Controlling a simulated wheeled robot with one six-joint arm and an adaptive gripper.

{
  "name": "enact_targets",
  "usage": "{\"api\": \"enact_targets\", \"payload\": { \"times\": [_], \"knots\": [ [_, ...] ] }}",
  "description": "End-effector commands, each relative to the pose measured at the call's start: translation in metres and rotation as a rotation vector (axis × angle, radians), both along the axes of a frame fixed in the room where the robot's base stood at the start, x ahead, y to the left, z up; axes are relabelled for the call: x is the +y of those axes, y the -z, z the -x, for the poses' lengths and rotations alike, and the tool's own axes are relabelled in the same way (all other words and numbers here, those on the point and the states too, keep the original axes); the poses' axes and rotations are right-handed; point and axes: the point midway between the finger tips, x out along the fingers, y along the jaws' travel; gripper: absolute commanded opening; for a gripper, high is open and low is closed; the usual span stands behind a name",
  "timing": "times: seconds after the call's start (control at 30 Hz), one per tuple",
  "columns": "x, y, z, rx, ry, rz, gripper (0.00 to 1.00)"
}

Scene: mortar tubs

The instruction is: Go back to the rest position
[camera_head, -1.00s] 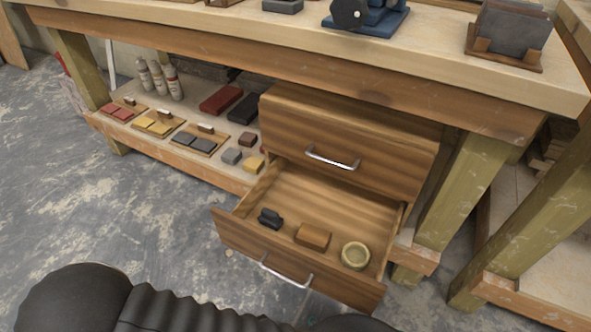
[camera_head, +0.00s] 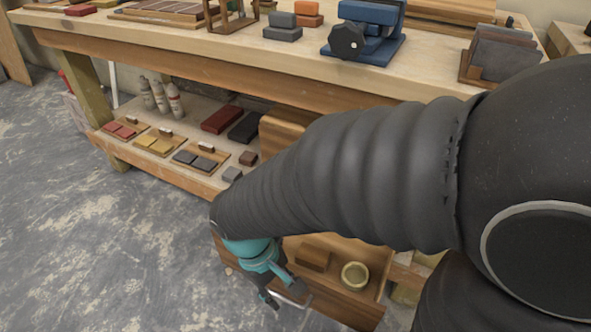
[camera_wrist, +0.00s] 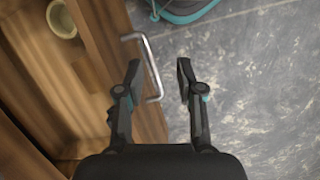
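My gripper (camera_head: 280,292) hangs in front of the pulled-out lower drawer (camera_head: 345,306), pointing down. In the wrist view my gripper (camera_wrist: 158,68) is open, its two fingers well apart with nothing gripped. The drawer's metal handle (camera_wrist: 151,62) appears between the fingertips in that view; whether they are at its height I cannot tell. In the head view the drawer holds a wooden block (camera_head: 313,258) and a round pale bowl (camera_head: 355,275). My arm covers the drawer's left part and most of the cabinet.
The workbench top (camera_head: 290,68) carries a blue vise (camera_head: 365,35) and a slate holder (camera_head: 500,55). A lower shelf (camera_head: 190,178) holds bottles (camera_head: 160,95) and sample tiles. The floor on the left (camera_head: 60,220) is clear.

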Motion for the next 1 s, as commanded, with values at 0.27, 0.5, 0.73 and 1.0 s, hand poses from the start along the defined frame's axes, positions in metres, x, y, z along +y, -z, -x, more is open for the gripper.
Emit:
{"api": "enact_targets", "payload": {
  "times": [0.27,0.5,0.73,1.0],
  "knots": [
    [-0.046,-0.065,-0.026,-0.169,0.218,-0.230,0.37],
    [-0.098,-0.117,-0.033,-0.351,0.439,-0.356,0.37],
    [-0.153,-0.166,-0.026,-0.555,0.630,-0.411,0.37],
    [-0.187,-0.188,-0.021,-0.663,0.751,-0.408,0.37]
  ]
}}
